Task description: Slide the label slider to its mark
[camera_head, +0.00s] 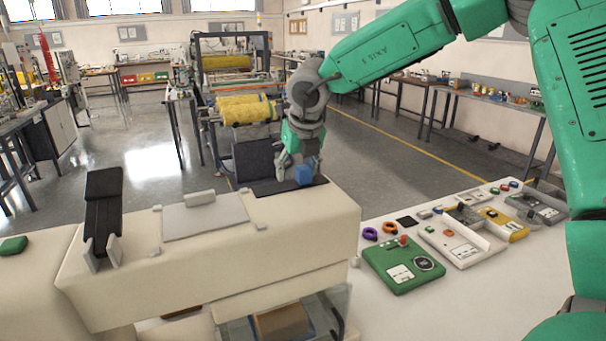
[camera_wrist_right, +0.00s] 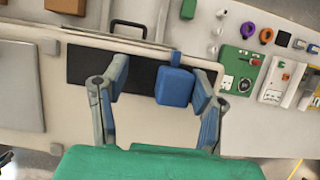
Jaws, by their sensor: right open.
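The label slider appears as a blue block (camera_head: 303,175) on a dark strip (camera_head: 262,187) at the far right end of the cream machine top. In the right wrist view the blue block (camera_wrist_right: 174,86) sits toward the right end of the black strip (camera_wrist_right: 86,66), with a small blue tab (camera_wrist_right: 176,57) at its upper edge. My right gripper (camera_head: 298,168) is open over the strip. Its two fingers (camera_wrist_right: 160,86) straddle the block, with the right finger close beside it and a wide gap to the left finger. I cannot make out a separate mark. My left gripper is not in view.
A light grey plate (camera_head: 205,216) and a black sloped piece (camera_head: 103,200) between white brackets stand left on the machine top. A side table at right holds a green device (camera_head: 402,264), coloured rings and other devices. A thin bar frame (camera_wrist_right: 145,46) borders the strip.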

